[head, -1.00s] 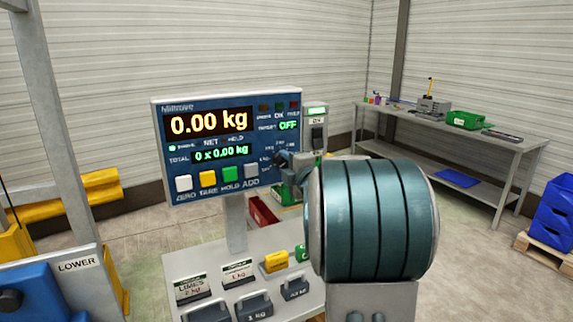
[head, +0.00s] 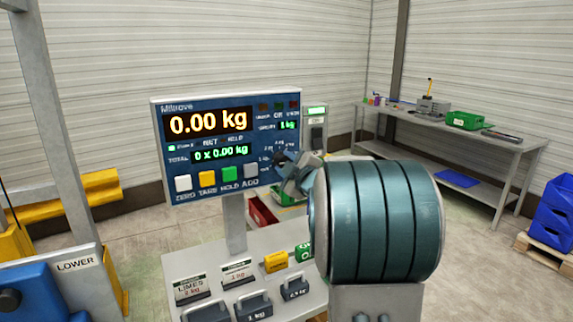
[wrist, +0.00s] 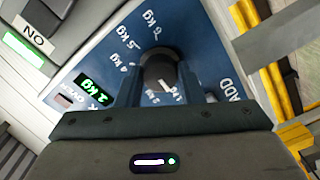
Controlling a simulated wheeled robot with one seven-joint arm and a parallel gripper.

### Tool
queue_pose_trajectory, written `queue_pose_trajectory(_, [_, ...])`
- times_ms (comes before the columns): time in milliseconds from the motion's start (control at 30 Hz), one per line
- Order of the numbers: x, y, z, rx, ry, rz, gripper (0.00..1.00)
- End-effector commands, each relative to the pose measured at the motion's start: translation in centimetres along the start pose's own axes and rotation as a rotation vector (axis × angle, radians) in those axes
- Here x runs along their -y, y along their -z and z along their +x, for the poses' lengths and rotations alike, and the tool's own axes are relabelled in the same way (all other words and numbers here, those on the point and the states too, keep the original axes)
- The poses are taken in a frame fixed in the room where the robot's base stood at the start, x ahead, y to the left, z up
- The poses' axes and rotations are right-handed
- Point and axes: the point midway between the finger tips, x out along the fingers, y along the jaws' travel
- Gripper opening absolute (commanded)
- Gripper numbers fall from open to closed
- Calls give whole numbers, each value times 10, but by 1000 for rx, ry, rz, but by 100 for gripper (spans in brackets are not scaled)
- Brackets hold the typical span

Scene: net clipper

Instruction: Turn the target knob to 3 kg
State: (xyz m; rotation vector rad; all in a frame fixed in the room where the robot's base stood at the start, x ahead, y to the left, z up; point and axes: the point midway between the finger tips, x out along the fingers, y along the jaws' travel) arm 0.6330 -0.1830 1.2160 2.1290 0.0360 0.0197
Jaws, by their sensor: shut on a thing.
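The dark round target knob (wrist: 157,62) is on the blue scale panel (wrist: 105,55) in the wrist view. My gripper (wrist: 160,85) is shut on the knob, one finger on each side. The knob's white pointer mark is towards the lower right, near labels partly hidden by the fingers. Labels for 4, 5 and 6 kg show farther round the dial. The green target readout (wrist: 92,92) shows a low kg value, seemingly 1 or 2; in the head view the target readout (head: 288,126) looks like 1 kg. There my gripper (head: 284,165) hides the knob.
The main display (head: 208,122) reads 0.00 kg. Yellow, green and white buttons sit below it. Several weights, including a dark one (head: 254,305), stand on the bench below. An ON switch box (wrist: 35,30) is close beside the panel.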

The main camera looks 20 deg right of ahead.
Motion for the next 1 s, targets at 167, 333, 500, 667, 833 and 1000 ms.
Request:
queue_pose_trajectory(167, [-4,3,1,-5,-6,168,11])
queue_pose_trajectory(333, [-5,4,1,-7,-5,330,11])
queue_pose_trajectory(500, [-5,4,1,-8,-5,490,11])
queue_pose_trajectory(667, [-6,4,1,-9,-5,643,11])
queue_pose_trajectory(833, [-6,4,1,-10,-4,804,11])
queue_pose_trajectory(1000, [-7,5,1,-12,-5,965,11])
